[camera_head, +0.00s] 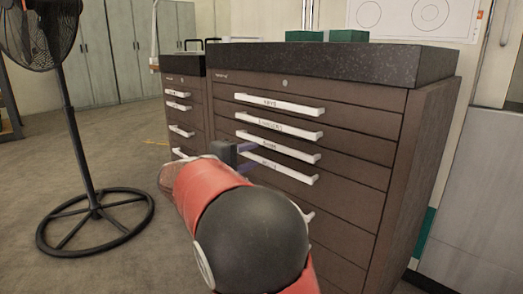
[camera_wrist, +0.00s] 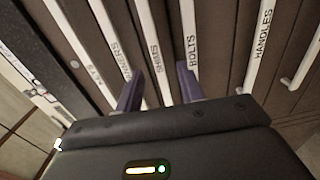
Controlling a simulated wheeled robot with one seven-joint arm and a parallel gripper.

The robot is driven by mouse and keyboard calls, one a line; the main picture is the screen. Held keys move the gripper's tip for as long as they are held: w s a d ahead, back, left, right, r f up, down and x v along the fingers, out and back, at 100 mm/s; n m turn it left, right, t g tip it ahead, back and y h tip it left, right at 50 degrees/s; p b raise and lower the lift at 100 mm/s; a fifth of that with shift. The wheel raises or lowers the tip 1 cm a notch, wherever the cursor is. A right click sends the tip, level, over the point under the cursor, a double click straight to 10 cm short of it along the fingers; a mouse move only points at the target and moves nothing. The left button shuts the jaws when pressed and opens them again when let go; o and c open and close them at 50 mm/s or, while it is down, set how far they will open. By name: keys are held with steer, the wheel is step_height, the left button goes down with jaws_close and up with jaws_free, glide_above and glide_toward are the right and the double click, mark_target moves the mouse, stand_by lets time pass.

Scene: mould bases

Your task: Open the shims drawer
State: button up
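The shims drawer handle is a white bar (camera_head: 285,149) on the brown cabinet, third from the top; its drawer looks shut. In the wrist view the handle labelled SHIMS (camera_wrist: 155,50) runs between my two fingers. My gripper (camera_head: 247,157) (camera_wrist: 160,80) is open, with one purple finger on each side of that handle in the picture. I cannot tell whether the fingers reach past the bar or touch it. The BOLTS handle (camera_wrist: 188,25) lies close to the right finger, partly behind it. My arm hides the lower left of the cabinet in the head view.
The handle labelled HANDLES (camera_wrist: 262,35) is further right in the wrist view. A dark worktop (camera_head: 350,62) with green blocks (camera_head: 348,36) tops the cabinet. A smaller drawer unit (camera_head: 182,105) stands left, and a black fan (camera_head: 75,120) stands on open floor.

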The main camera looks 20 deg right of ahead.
mark_target(270, 145)
steer(key=x, duration=0.5)
steer(key=w+x, duration=0.1)
steer(key=x, duration=0.1)
steer(key=shift+w+d+r, duration=0.1)
steer(key=shift+d+r, duration=0.05)
steer(key=shift+r, duration=0.2)
steer(key=shift+c, duration=0.5)
jaws_close()
